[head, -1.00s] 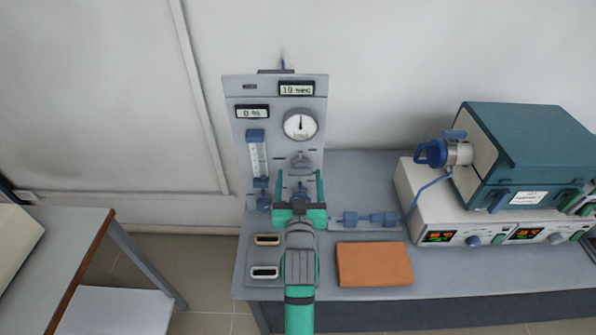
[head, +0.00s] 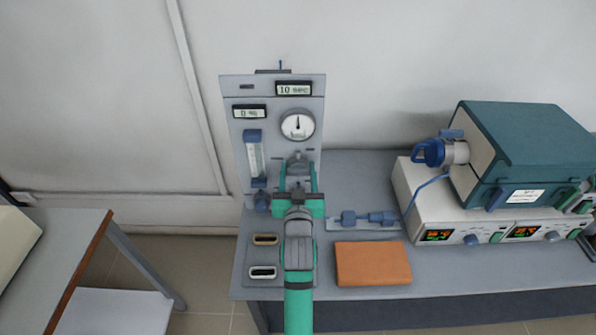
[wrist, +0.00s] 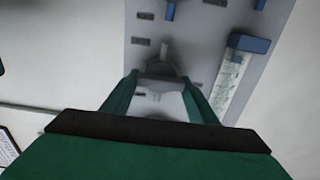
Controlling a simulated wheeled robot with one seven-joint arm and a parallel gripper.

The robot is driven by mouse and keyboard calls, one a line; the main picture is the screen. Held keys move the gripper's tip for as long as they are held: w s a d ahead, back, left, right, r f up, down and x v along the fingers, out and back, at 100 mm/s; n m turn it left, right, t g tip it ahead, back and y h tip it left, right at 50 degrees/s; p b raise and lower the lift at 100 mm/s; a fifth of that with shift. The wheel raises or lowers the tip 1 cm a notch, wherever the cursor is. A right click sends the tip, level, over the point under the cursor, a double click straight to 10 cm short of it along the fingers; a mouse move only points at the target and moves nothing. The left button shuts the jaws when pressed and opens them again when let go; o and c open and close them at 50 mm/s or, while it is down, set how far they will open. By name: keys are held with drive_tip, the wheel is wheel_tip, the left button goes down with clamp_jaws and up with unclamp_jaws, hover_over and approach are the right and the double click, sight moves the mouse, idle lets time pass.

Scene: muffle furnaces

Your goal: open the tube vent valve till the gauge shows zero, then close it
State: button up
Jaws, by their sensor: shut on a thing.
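An upright grey panel (head: 236,92) stands at the back of the bench. A grey valve knob (head: 297,159) sits on it below a round white gauge (head: 297,125), whose needle points about straight up; its scale is too small to read. My gripper (head: 298,172) is shut on this knob, one green finger on each side. In the wrist view the grey knob (wrist: 161,66) shows between the fingertips (wrist: 160,80). The label beside it is unreadable, so I cannot tell by name which valve it is. My gripper hides the panel area below the knob.
A display reading 10 sec (head: 294,88) and a smaller display (head: 250,112) are above. A flowmeter (head: 254,155) with a blue knob (head: 262,201) is left. Blue fittings (head: 368,218), a brown block (head: 373,264) and a teal furnace (head: 530,140) are right.

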drive_tip(key=shift+w+a, duration=0.1)
drive_tip(key=shift+m, duration=0.5)
drive_tip(key=m, duration=0.3)
drive_tip(key=shift+m, duration=0.4)
drive_tip(key=m, duration=0.4)
drive_tip(key=shift+d+f+m, duration=0.2)
drive_tip(key=shift+d+m, duration=0.1)
drive_tip(key=m, duration=0.6)
drive_tip(key=shift+f, duration=0.15)
drive_tip(key=shift+m, duration=1.3)
drive_tip(key=o, duration=1)
drive_tip(key=shift+o, duration=0.2)
drive_tip(key=shift+d, duration=0.1)
